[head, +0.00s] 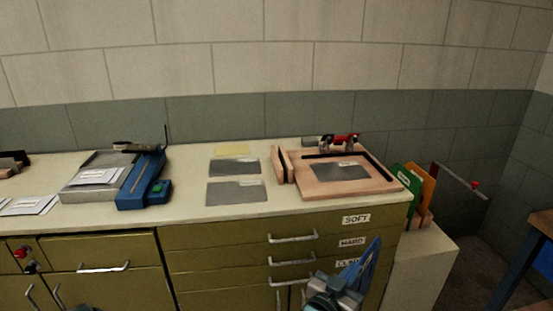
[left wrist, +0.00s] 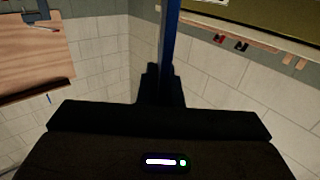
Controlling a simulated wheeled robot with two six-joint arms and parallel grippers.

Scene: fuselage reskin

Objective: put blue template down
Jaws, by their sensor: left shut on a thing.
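My left gripper (head: 345,282) is at the bottom of the head view, in front of the drawer cabinet and below the bench top. It is shut on the blue template (head: 361,262), which sticks up and to the right from the fingers. In the left wrist view the blue template (left wrist: 169,35) shows edge-on as a thin upright strip between the dark fingers (left wrist: 163,85). A green template (head: 400,181) and an orange template (head: 428,186) stand upright in a rack at the bench's right end. My right gripper is not in view.
The bench top (head: 240,212) holds a wooden fixture board (head: 375,187) with a grey sheet on it, two grey sheets (head: 237,192), a yellow sheet (head: 231,150) and a blue machine (head: 143,185). A low pale cabinet (head: 420,260) stands right of the drawers (head: 225,255).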

